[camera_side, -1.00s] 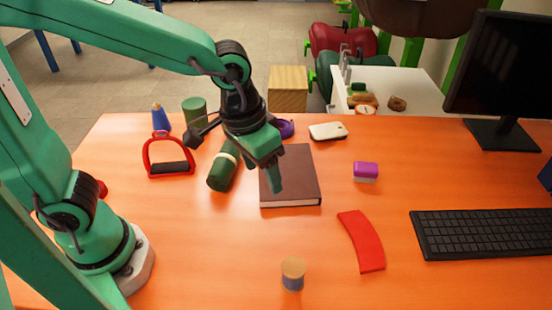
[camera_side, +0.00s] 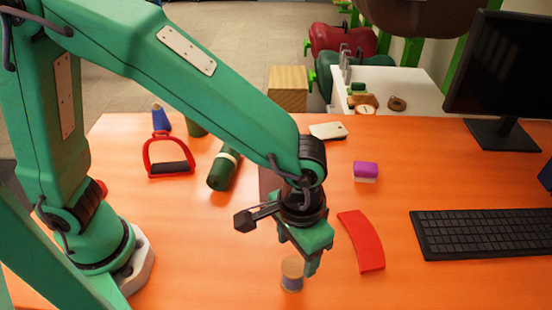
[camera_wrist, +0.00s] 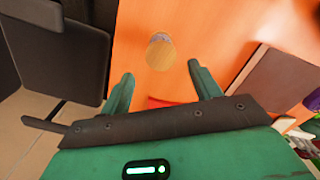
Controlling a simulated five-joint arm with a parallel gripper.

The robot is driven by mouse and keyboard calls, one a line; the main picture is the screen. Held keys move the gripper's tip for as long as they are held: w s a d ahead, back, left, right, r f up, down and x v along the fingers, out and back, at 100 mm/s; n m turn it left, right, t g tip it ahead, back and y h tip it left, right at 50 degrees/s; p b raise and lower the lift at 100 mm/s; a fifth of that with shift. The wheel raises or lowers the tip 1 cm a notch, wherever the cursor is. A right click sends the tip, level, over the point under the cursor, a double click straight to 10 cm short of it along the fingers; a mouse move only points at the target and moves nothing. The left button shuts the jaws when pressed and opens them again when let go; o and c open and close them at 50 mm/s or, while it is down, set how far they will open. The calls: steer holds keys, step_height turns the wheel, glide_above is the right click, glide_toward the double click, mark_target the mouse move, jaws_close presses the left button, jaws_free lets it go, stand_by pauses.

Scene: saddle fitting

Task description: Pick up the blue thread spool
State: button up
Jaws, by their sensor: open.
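The blue thread spool (camera_side: 292,282) stands upright near the front edge of the orange table, with a tan wooden top and a bluish thread band below. In the wrist view the spool (camera_wrist: 160,52) is seen from above, ahead of the fingertips and roughly centred between them. My gripper (camera_side: 298,255) is open and empty, above and just behind the spool; one finger overlaps the spool's right side in the side view. In the wrist view both fingers of my gripper (camera_wrist: 162,84) are spread apart, with nothing between them. I cannot tell the exact height gap.
A red curved strip (camera_side: 362,240) lies right of the spool. A keyboard (camera_side: 480,234) and a purple-and-white block (camera_side: 365,171) are farther right. A book (camera_side: 268,184), mostly hidden by my arm, a green cylinder (camera_side: 223,170) and a red stirrup (camera_side: 169,157) lie behind.

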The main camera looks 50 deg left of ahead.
mark_target(294, 267)
steer(key=shift+f, duration=0.85)
steer(key=shift+s+a+f, duration=0.1)
steer(key=shift+f, duration=2.5)
steer(key=c, duration=0.9)
